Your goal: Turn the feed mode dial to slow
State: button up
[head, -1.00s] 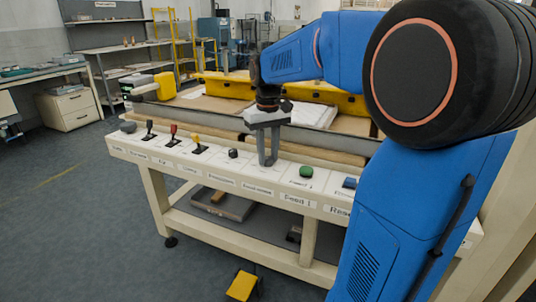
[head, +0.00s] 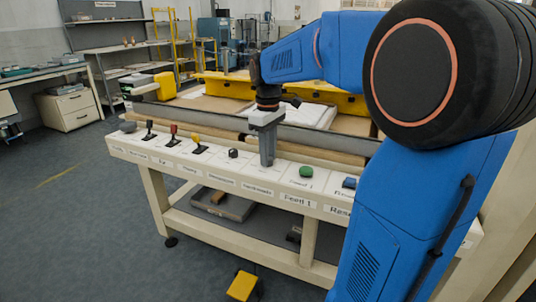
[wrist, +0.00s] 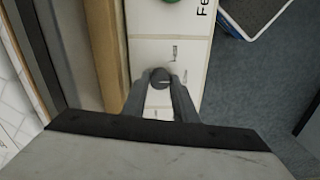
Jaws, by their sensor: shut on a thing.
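The feed mode dial (wrist: 160,76) is a small dark round knob on the white control panel (wrist: 146,51). In the wrist view it sits between the two fingers of my gripper (wrist: 161,84), which is shut on it. A light line on the knob's face shows, but it is too small to tell which setting it points to. Small printed marks lie beside the knob and are not readable. In the head view my gripper (head: 267,163) points straight down onto the panel and hides the dial.
A green button (head: 306,171) and a blue button (head: 349,182) are right of my gripper. A wooden roll (head: 310,161) runs behind the panel.

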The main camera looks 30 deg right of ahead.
dwell(0.3)
jog(key=o, duration=1)
jog(key=shift+o, duration=0.2)
notch_tip(320, 180, up, 17)
jog(key=shift+r, duration=0.2)
